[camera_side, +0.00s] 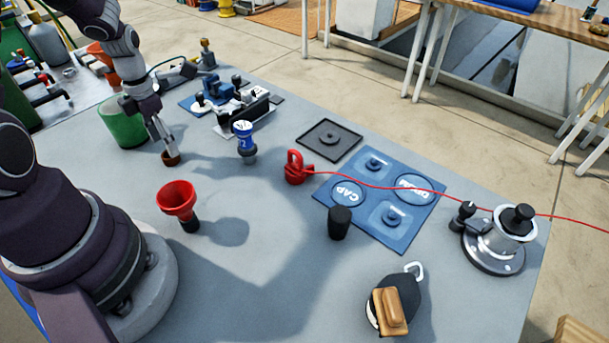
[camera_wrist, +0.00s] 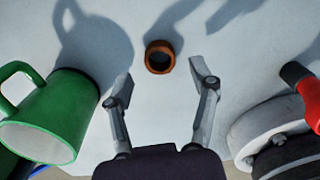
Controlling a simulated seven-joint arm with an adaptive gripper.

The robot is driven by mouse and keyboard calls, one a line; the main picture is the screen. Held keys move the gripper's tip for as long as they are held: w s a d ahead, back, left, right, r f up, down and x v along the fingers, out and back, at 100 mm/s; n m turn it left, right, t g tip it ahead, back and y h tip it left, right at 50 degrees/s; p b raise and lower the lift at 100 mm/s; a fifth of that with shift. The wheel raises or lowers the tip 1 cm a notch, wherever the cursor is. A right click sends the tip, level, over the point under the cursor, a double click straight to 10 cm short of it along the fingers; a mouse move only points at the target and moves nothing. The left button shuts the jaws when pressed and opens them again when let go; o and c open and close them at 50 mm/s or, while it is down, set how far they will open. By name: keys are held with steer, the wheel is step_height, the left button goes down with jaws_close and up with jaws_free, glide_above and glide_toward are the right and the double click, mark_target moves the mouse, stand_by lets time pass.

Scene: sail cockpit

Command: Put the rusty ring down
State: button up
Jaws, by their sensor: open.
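The rusty ring (camera_side: 171,158) is small, brown-orange and round with an open centre. It appears to rest on the grey table top in the side view, right at my fingertips. In the wrist view the ring (camera_wrist: 151,57) lies just beyond the fingertips, between their lines, with clear space on both sides. My gripper (camera_side: 165,146) points down over it. In the wrist view my gripper (camera_wrist: 162,77) is open, its two fingers spread wide and holding nothing. Part of the ring is close behind the fingertips in the side view.
A green mug (camera_side: 123,127) stands close to the left of my gripper. A red funnel-shaped piece (camera_side: 177,198) stands nearer my base, and a blue-topped piece (camera_side: 245,141) to the right. A blue mat (camera_side: 350,222), a red shackle (camera_side: 297,172) with cord and a winch (camera_side: 497,240) lie farther right.

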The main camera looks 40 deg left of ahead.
step_height(320, 180, up, 9)
steer(key=d+r+m+t, duration=0.2)
steer(key=d+m, duration=0.3)
steer(key=m, duration=0.7)
steer(key=s+d+r+m+t, duration=0.1)
steer(key=d+r+m, duration=0.3)
steer(key=m, duration=0.8)
steer(key=s+d+r+m+t, duration=0.1)
steer(key=d+r+m+t, duration=0.1)
steer(key=d+m, duration=0.5)
steer(key=r+m, duration=0.1)
steer(key=m, duration=0.4)
steer(key=shift+s+t, duration=0.25)
steer(key=shift+t, duration=0.05)
